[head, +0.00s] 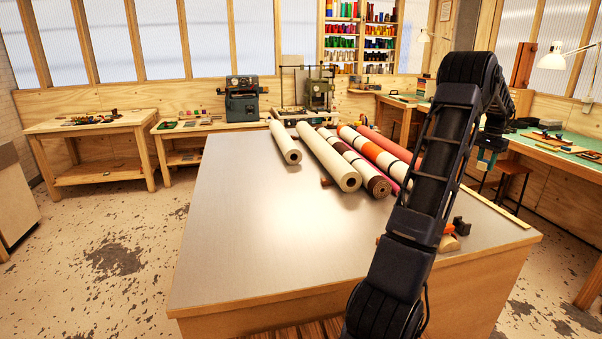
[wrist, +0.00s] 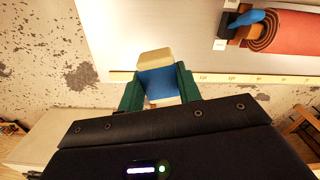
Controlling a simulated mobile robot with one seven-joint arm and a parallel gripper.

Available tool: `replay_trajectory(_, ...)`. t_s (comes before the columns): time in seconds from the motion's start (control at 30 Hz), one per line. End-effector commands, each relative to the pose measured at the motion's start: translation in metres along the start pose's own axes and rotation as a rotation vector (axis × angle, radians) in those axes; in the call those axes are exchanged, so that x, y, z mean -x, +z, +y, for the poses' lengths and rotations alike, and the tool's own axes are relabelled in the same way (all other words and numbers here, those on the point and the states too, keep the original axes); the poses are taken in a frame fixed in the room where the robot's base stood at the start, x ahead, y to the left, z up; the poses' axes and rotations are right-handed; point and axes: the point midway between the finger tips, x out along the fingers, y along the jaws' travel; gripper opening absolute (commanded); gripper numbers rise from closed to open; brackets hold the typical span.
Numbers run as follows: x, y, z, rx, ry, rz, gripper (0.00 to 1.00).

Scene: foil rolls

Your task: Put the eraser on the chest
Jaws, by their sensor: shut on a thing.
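My gripper (head: 487,160) hangs past the right edge of the table in the head view. In the wrist view its green fingers (wrist: 158,98) are shut on a block with a blue band and cream ends, which I take as the eraser (wrist: 157,83). The eraser is held in the air, just outside the table's ruler edge, over the floor. In the head view the eraser is too small to make out clearly. A pale flat-topped piece (wrist: 45,152) shows at the lower left of the wrist view. I cannot tell whether it is the chest.
The metal-topped table (head: 250,230) carries several rolls (head: 322,158) at its back right; its front left is clear. A reddish roll (wrist: 285,32) with a blue-handled thing lies near the ruler edge (wrist: 225,78). A stool (head: 512,172) and green-topped bench (head: 560,148) stand right.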

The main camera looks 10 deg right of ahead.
Motion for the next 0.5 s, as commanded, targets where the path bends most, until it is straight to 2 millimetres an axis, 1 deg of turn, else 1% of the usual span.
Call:
replay_trajectory(0.03, 0.000, 0.006, -0.025, 0.030, 0.000, 0.000, 0.11)
replay_trajectory(0.07, 0.000, 0.010, -0.038, 0.045, 0.000, 0.000, 0.11)
replay_trajectory(0.1, 0.000, 0.015, -0.055, 0.065, 0.000, 0.000, 0.11)
replay_trajectory(0.27, 0.001, 0.039, -0.121, 0.146, 0.001, -0.001, 0.11)
replay_trajectory(0.3, 0.001, 0.045, -0.137, 0.166, 0.001, 0.000, 0.11)
replay_trajectory(0.37, 0.001, 0.056, -0.162, 0.196, 0.001, 0.001, 0.11)
replay_trajectory(0.4, 0.002, 0.064, -0.178, 0.216, 0.001, 0.001, 0.11)
replay_trajectory(0.47, 0.001, 0.077, -0.201, 0.246, 0.001, 0.001, 0.11)
replay_trajectory(0.5, 0.001, 0.085, -0.216, 0.265, 0.001, 0.000, 0.11)
